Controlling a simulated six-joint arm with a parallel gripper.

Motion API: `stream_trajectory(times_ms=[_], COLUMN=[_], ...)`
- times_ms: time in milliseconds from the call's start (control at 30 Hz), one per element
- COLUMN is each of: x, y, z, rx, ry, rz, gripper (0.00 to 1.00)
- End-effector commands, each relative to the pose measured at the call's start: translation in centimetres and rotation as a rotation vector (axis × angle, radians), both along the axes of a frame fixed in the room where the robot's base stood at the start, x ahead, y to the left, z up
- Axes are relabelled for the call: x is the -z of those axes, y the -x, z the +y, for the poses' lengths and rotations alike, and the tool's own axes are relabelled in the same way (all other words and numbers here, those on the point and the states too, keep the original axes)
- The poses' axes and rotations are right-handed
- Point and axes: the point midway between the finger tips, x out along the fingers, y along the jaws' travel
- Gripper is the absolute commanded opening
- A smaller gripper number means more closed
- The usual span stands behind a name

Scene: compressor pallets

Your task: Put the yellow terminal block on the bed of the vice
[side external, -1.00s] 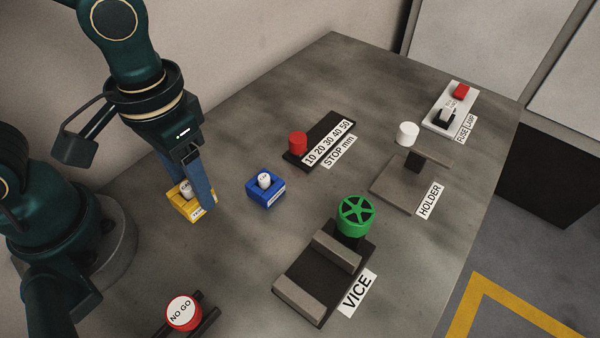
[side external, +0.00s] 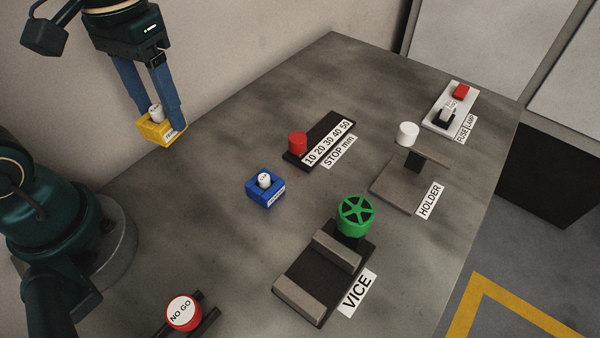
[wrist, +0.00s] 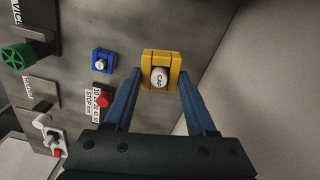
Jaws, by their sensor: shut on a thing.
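The yellow terminal block (side external: 157,131) carries a white cap on top. It also shows in the wrist view (wrist: 149,56), between the fingertips. My gripper (side external: 160,118) is shut on the block and holds it up off the table, at the upper left of the side view. The vice (side external: 318,268) stands at the front of the table, with a green handwheel (side external: 355,214) at its far end. Its dark bed (side external: 318,270) between two grey jaws is empty.
A blue block (side external: 265,190) with a white cap lies between my gripper and the vice. The stop rail (side external: 335,130), the holder (side external: 395,187) and the fuse and lamp plate (side external: 432,123) stand farther right. A red NO GO gauge (side external: 184,312) is at the front left.

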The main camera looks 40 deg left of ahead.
Motion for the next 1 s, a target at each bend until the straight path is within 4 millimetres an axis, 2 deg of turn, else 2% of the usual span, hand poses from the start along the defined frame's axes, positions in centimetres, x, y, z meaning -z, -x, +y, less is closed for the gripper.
stream_trajectory(times_ms=[167, 267, 367, 500, 667, 800, 1000], x=[-1.5, -2.1, -2.6, -2.7, -2.2, -1.3, 0.3], y=[-2.7, -4.2, -5.5, -6.6, -6.3, -4.7, -2.1], z=[-1.8, -3.7, -6.3, -10.8, -16.8, -21.3, -25.1], rx=[-0.090, -0.120, -0.131, -0.121, -0.065, 0.018, 0.145], ry=[0.001, 0.000, 0.000, -0.001, -0.002, -0.002, -0.002], rz=[0.000, 0.001, 0.002, 0.003, 0.005, 0.004, 0.002], gripper=[0.01, 0.01, 0.01, 0.01, 0.01, 0.01, 0.01])
